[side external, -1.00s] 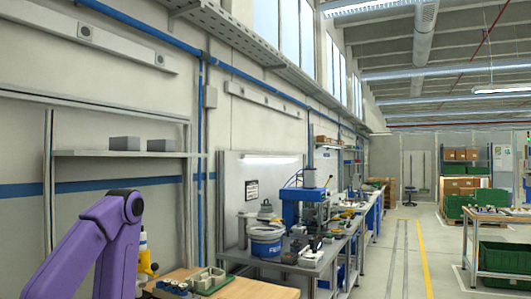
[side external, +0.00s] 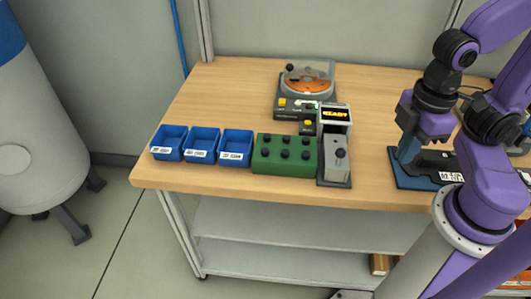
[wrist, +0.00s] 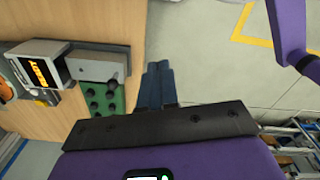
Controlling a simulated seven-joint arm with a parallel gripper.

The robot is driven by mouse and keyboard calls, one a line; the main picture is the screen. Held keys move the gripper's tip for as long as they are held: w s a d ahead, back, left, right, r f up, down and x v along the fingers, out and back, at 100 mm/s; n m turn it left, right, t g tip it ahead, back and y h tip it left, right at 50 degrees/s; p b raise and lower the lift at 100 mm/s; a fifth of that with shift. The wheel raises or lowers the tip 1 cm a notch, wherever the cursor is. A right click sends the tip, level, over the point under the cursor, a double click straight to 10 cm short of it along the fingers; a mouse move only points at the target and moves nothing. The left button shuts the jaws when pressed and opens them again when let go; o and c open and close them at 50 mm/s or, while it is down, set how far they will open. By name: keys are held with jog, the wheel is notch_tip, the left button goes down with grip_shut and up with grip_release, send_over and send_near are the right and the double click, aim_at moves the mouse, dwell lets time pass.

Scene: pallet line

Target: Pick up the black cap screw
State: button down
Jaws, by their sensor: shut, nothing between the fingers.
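Several black cap screws stand upright in a green block (side external: 284,170) at the table's front; one black cap screw (side external: 286,141) is in its back row. Another black screw-like part (side external: 340,153) stands on a grey fixture (side external: 337,172) just right of the block. I cannot tell which one the task means. The green block (wrist: 116,103) and grey fixture (wrist: 92,66) also show in the wrist view. My gripper (side external: 404,158) points down to the right of the fixture, apart from it. Its blue fingers (wrist: 157,66) are together and empty in the wrist view.
Three blue bins (side external: 202,142) stand left of the green block. A device with an orange disc (side external: 305,84) and a small display box (side external: 334,115) stand behind. A blue plate (side external: 410,181) with a black part lies below my gripper. The table's left rear is clear.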

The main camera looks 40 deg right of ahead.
jog(key=c, duration=0.9)
grip_release()
jog(key=shift+w+a, duration=0.1)
notch_tip(320, 180, up, 4)
send_over(265, 150)
jog(key=shift+m, duration=0.3)
jog(key=f, duration=1.1)
jog(key=shift+w+f, duration=0.25)
jog(key=shift+f, duration=0.1)
jog(key=shift+s+f, duration=0.2)
jog(key=shift+f, duration=2.45)
